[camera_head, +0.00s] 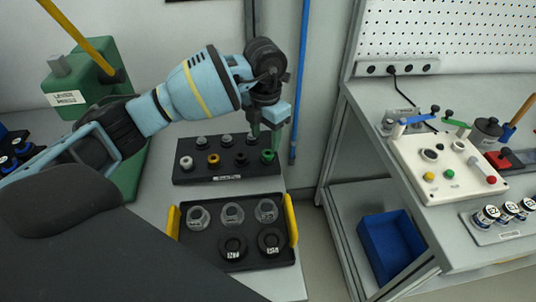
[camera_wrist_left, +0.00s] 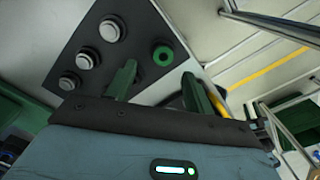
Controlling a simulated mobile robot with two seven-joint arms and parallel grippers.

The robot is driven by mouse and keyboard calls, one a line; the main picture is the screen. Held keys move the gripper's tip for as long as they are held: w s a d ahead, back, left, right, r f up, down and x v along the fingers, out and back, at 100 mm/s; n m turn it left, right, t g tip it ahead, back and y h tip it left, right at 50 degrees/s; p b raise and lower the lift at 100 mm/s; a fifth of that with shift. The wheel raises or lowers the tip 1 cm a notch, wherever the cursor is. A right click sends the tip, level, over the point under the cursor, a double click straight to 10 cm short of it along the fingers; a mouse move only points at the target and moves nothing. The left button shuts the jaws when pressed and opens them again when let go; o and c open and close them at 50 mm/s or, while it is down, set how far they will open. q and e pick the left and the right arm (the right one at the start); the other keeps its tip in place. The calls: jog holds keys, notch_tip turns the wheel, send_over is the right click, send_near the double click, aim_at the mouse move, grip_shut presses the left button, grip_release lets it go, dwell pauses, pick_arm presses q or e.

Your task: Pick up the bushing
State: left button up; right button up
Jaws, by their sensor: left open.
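A green ring-shaped bushing (camera_head: 267,156) sits at the right end of the front row on a black rack (camera_head: 225,178). It also shows in the left wrist view (camera_wrist_left: 163,56), with a dark hole in its middle. My left gripper (camera_head: 266,133) comes in from the left and is above the right end of the rack, fingers pointing down. In the left wrist view the gripper (camera_wrist_left: 157,74) is open, and the green bushing appears beyond the gap between its green fingers. I see nothing between them. My right gripper is not in view.
A white, an orange and a dark ring (camera_head: 214,159) share the front row, with several grey-topped pieces behind. A black tray (camera_head: 251,256) with yellow handles is in front. A green press (camera_head: 90,77) stands left. A second bench (camera_head: 470,235) with a control box is right, across a gap.

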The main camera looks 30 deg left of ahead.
aim_at(268, 153)
pick_arm(q)
jog(key=shift+w+d+f, duration=0.1)
jog(key=shift+d+f, duration=0.05)
jog(key=shift+f, duration=1.15)
jog(key=shift+w+d+f, duration=0.1)
jog(key=shift+f, duration=1.15)
jog(key=c, duration=1)
